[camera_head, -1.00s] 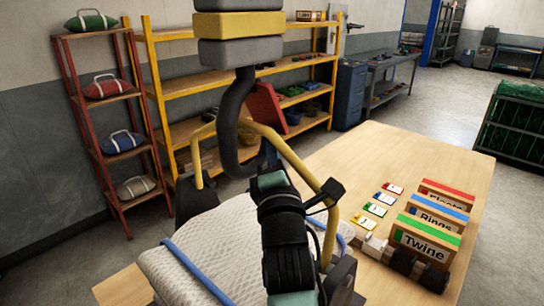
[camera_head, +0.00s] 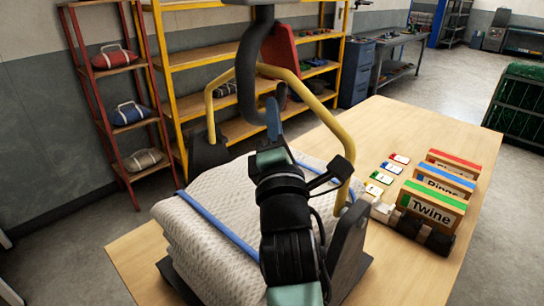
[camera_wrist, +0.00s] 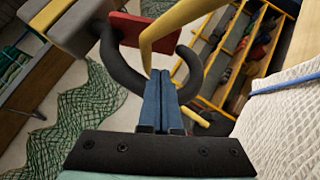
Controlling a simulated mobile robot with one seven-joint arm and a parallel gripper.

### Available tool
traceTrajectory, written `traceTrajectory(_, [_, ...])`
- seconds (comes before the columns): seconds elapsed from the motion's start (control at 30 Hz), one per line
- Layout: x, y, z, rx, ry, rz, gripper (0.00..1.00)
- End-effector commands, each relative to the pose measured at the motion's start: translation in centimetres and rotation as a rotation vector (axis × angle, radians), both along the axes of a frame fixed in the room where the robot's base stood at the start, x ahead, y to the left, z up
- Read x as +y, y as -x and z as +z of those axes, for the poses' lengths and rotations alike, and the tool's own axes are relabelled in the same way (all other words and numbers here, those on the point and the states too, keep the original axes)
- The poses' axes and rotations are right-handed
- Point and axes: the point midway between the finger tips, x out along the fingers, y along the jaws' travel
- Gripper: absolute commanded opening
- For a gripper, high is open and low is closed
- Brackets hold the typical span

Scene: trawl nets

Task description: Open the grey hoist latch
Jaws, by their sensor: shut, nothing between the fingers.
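The grey hoist's dark hook (camera_head: 246,82) hangs over a white net bundle (camera_head: 205,225), its shank at the top edge. It also shows in the wrist view (camera_wrist: 121,68). A red plate (camera_head: 284,52) shows beside the shank. It also shows in the wrist view (camera_wrist: 132,29), close to the hook, and may be the latch. A yellow bail (camera_head: 319,106) arches over the bundle and passes by the hook's mouth. My gripper (camera_head: 272,103) is shut and empty. In the wrist view its blue fingers (camera_wrist: 160,75) point into the hook's mouth; contact is unclear.
A wooden table (camera_head: 395,150) carries the bundle, several cards and labelled boxes (camera_head: 431,206) at right. A yellow shelf (camera_head: 205,55) and a red rack (camera_head: 128,125) stand behind at left. Green netting (camera_wrist: 90,115) shows beyond my fingers.

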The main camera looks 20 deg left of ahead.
Motion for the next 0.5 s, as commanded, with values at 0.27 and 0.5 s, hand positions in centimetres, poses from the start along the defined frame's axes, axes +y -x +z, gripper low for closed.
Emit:
traceTrajectory(0.27, [-2.2, 3.8, -1.9, 0.0, -0.001, -0.003, 0.0])
traceTrajectory(0.5, [-2.8, 5.1, -2.0, 0.0, -0.001, 0.0, 0.0])
